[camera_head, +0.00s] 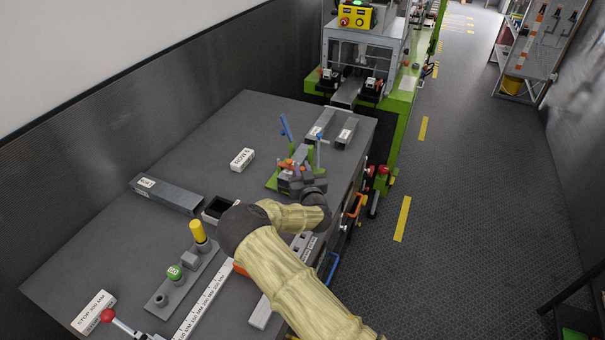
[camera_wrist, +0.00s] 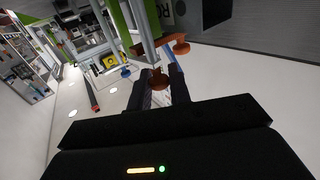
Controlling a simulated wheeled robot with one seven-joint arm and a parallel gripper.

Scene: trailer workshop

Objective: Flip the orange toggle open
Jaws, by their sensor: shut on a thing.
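The orange toggle (camera_head: 286,164) is on the green clamp fixture (camera_head: 272,183) near the right edge of the grey bench. My gripper (camera_head: 298,178) is at the fixture, coming from the front. In the wrist view my gripper's dark fingers (camera_wrist: 160,88) are shut on the orange toggle (camera_wrist: 158,79), whose brown-orange end shows between them. Another orange part (camera_wrist: 180,46) of the fixture shows just beyond the fingers. My wrist hides part of the fixture in the head view.
A blue lever (camera_head: 286,127) rises behind the toggle. Grey metal tubes (camera_head: 346,132) lie beyond the fixture. A white labelled block (camera_head: 242,159) and a long grey tube (camera_head: 166,194) lie to the left. A green-framed machine (camera_head: 365,65) stands behind the bench; the right floor is open.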

